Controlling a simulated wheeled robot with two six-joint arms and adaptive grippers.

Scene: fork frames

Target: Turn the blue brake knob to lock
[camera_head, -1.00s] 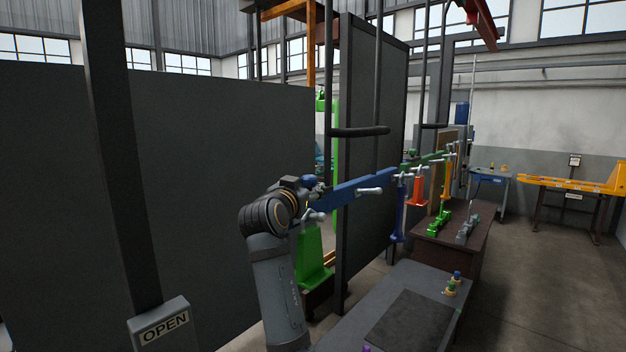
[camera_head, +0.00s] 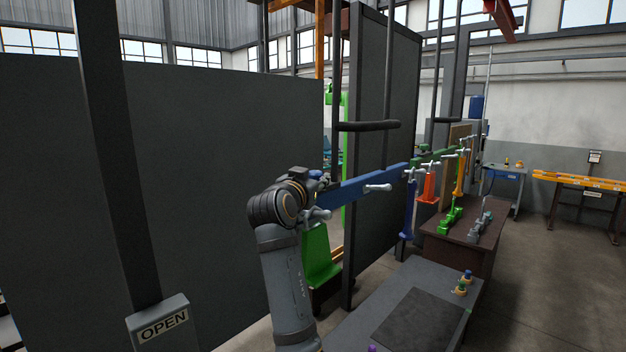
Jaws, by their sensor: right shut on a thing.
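A blue beam (camera_head: 362,185) of the fork frame runs from the middle toward the right, with a silver T-handle (camera_head: 378,188) on its side and a blue upright (camera_head: 409,212) at its far end. A small blue part (camera_head: 316,173), which looks like the brake knob, shows at the beam's near end. My right gripper (camera_head: 316,180) is shut on it, largely hidden by my own wrist. I cannot make out the knob's lock marking or angle. Another silver handle (camera_head: 318,214) sits just below the gripper. My left gripper is not in view.
A tall dark panel (camera_head: 200,160) fills the left, with an OPEN sign (camera_head: 163,324) in front. A second dark panel (camera_head: 385,150) stands behind the beam. A grey bench (camera_head: 455,318) and a brown table (camera_head: 455,248) stand to the right. Floor is free at far right.

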